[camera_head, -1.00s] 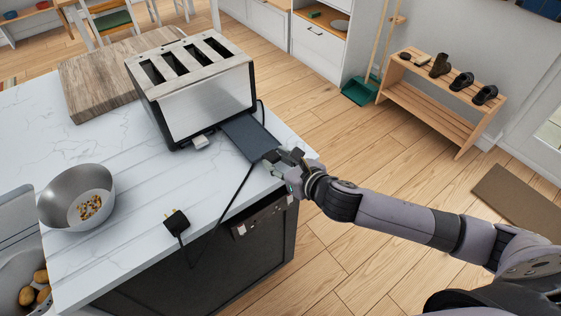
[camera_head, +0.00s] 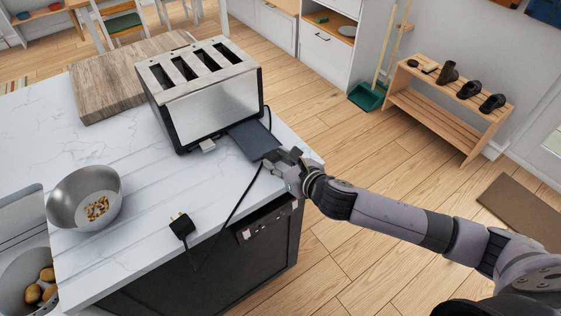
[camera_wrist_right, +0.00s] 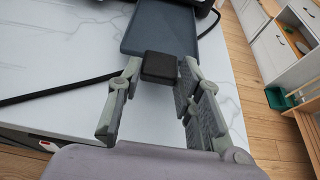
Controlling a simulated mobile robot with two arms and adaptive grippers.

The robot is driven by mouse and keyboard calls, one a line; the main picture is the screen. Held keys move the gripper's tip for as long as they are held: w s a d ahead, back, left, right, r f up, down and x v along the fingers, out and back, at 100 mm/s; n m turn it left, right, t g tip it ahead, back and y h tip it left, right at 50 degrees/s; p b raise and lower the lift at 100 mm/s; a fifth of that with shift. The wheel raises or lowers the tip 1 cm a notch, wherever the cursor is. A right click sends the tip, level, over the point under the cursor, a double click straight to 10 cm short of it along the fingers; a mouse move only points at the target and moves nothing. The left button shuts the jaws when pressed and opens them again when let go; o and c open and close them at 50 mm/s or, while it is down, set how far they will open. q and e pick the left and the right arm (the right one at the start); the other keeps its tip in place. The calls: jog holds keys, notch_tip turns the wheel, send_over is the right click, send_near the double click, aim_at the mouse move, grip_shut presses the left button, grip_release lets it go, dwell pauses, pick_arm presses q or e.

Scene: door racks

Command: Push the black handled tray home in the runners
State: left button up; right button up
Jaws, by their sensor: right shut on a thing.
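The tray (camera_head: 250,139) is a flat dark slate-grey slide that sticks out low from the right side of the steel four-slot toaster (camera_head: 208,100). Its inner part is hidden inside the toaster. In the right wrist view the tray (camera_wrist_right: 158,30) runs away from me toward the toaster, with its square black handle (camera_wrist_right: 158,66) at the near end. My right gripper (camera_head: 279,160) is at the tray's outer end by the counter edge. Its fingers (camera_wrist_right: 159,72) are shut on the black handle, one on each side. My left gripper is not in view.
A black cord with a plug (camera_head: 182,226) lies across the counter (camera_head: 140,185), passing near the tray and hanging over the front edge. A metal bowl (camera_head: 85,200) stands at left, and a wooden board (camera_head: 125,75) lies behind the toaster.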

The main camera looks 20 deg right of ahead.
jog(key=p, duration=0.1)
send_near(243, 126)
jog(key=shift+s+d+f, duration=0.3)
jog(key=shift+s+f, duration=0.1)
jog(key=shift+s, duration=0.35)
jog(key=shift+s+d+f, duration=0.3)
jog(key=shift+s+f, duration=0.1)
jog(key=shift+s, duration=0.35)
dwell(0.4)
jog(key=shift+w+a, duration=0.45)
jog(key=shift+w, duration=0.8)
jog(key=shift+w+a, duration=0.5)
jog(key=shift+w, duration=0.8)
jog(key=shift+w+a, duration=0.45)
jog(key=shift+w, duration=0.8)
jog(key=o, duration=1.2)
jog(key=shift+s, duration=0.1)
jog(key=v, duration=1.1)
jog(key=shift+s+d+r, duration=0.15)
jog(key=shift+s+d, duration=0.05)
jog(key=shift+s, duration=0.15)
